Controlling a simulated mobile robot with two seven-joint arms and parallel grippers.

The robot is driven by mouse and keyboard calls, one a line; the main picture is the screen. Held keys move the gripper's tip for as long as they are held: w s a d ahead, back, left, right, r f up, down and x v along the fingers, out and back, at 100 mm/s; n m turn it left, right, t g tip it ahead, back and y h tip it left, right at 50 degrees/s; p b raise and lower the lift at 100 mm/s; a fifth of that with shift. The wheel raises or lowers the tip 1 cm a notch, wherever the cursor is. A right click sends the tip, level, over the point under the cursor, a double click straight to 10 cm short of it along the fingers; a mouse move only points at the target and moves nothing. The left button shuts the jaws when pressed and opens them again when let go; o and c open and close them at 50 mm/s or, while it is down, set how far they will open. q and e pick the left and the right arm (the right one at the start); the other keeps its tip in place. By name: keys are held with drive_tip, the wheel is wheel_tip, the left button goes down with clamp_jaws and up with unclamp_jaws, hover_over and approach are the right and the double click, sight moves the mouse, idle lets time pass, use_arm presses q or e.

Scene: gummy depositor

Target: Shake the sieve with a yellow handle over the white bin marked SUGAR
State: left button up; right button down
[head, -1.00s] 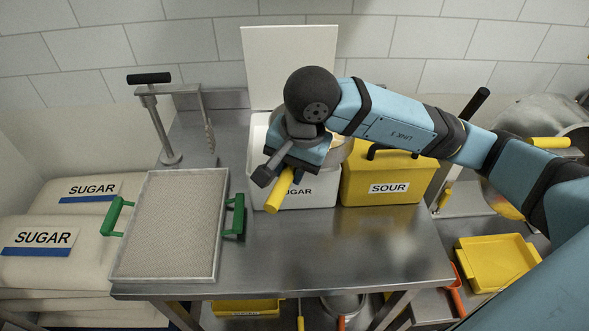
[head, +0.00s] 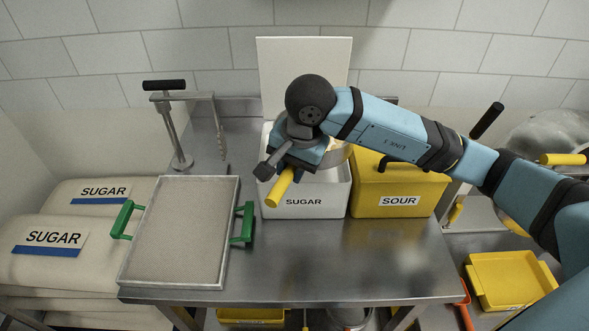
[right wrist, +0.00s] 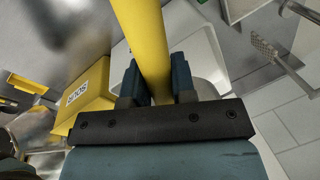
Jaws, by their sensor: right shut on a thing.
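The white bin marked SUGAR (head: 333,199) stands on the steel table with its white lid (head: 305,75) raised behind it. It also shows in part in the right wrist view (right wrist: 207,55). My right gripper (head: 287,171) is above the bin's left part, shut on the yellow handle (head: 279,189) of the sieve. The handle sticks out past the bin's front left edge and also shows in the right wrist view (right wrist: 142,40). The sieve's round rim (head: 337,155) shows only partly over the bin; my gripper and arm hide most of it. My left gripper is out of view.
A yellow bin marked SOUR (head: 430,193) stands close on the right. A tray with green handles (head: 232,242) lies at the left, below a metal stand (head: 174,130). Sugar sacks (head: 75,225) lie further left. The table front is clear.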

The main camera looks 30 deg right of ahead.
drive_tip(key=shift+w+f, duration=0.25)
drive_tip(key=shift+w, duration=0.45)
drive_tip(key=shift+w+f, duration=0.25)
drive_tip(key=shift+w, duration=0.4)
drive_tip(key=shift+w+f, duration=0.25)
drive_tip(key=shift+w, duration=0.45)
drive_tip(key=shift+d, duration=0.1)
